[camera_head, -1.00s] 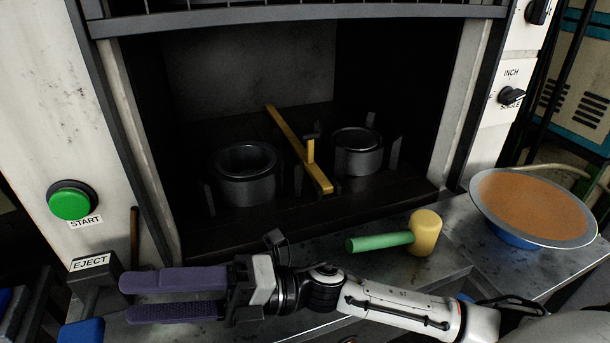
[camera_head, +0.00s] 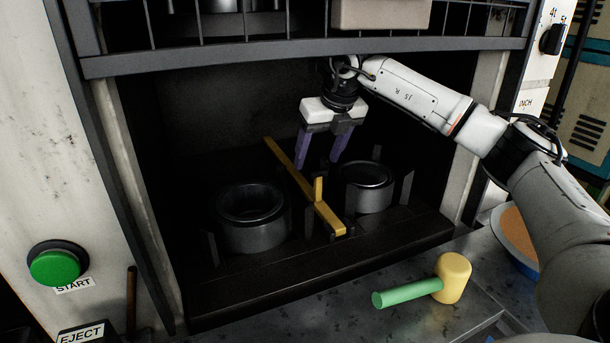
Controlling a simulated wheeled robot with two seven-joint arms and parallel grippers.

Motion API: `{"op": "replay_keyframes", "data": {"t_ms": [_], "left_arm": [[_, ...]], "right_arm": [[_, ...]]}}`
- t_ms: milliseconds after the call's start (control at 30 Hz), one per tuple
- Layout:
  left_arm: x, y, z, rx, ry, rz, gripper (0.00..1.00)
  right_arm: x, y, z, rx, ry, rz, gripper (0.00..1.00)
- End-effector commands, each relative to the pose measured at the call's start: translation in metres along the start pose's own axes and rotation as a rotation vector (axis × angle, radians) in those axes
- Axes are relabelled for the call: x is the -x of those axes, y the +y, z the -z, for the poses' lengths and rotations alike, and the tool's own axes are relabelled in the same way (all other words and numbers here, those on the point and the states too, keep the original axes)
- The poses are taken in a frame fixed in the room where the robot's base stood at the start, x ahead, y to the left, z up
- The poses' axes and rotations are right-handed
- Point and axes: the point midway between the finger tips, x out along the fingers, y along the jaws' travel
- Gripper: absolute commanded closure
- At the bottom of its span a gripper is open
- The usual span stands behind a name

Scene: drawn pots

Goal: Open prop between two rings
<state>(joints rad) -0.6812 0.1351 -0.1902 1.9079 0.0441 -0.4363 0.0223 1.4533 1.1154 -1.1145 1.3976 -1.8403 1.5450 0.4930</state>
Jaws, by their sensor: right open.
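Two dark metal rings stand on the floor of the press opening: the left ring (camera_head: 251,216) and the right ring (camera_head: 367,187). A yellow bar (camera_head: 329,216) lies between them, running from back left to front right, with a short yellow upright (camera_head: 318,189) on it. I take this bar to be the prop. My right gripper (camera_head: 318,164) is inside the opening, pointing down, its purple fingers apart and empty. In the picture it is just above the upright and the bar; I see no contact. My left gripper is not in view.
Dark upright plates (camera_head: 406,188) stand beside the rings. A barred guard (camera_head: 300,52) crosses the top of the opening. A green-handled yellow mallet (camera_head: 452,278) lies on the front ledge. A bowl of brown material (camera_head: 517,240) is partly behind my right arm. A green START button (camera_head: 55,267) is at left.

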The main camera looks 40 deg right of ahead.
Motion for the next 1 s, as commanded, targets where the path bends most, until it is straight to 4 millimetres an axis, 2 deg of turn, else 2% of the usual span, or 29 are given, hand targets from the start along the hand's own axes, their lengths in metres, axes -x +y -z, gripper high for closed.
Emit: {"op": "replay_keyframes", "data": {"t_ms": [33, 133, 267, 600, 800, 1000], "left_arm": [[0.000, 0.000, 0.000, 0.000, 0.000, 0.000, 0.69], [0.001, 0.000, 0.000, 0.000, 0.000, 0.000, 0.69], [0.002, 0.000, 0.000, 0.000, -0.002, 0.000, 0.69], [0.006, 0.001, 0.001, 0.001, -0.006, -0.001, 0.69], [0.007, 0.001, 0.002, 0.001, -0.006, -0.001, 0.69], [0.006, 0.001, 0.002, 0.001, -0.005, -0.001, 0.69]], "right_arm": [[0.002, -0.014, -0.002, -0.019, -0.002, 0.034, 0.37], [-0.001, -0.025, -0.002, -0.034, -0.002, 0.061, 0.37], [-0.019, -0.026, -0.002, -0.033, 0.000, 0.062, 0.37], [-0.080, -0.028, -0.003, -0.031, -0.002, 0.058, 0.37], [-0.096, -0.029, -0.003, -0.030, -0.003, 0.057, 0.37], [-0.099, -0.029, -0.003, -0.030, -0.005, 0.056, 0.37]]}}
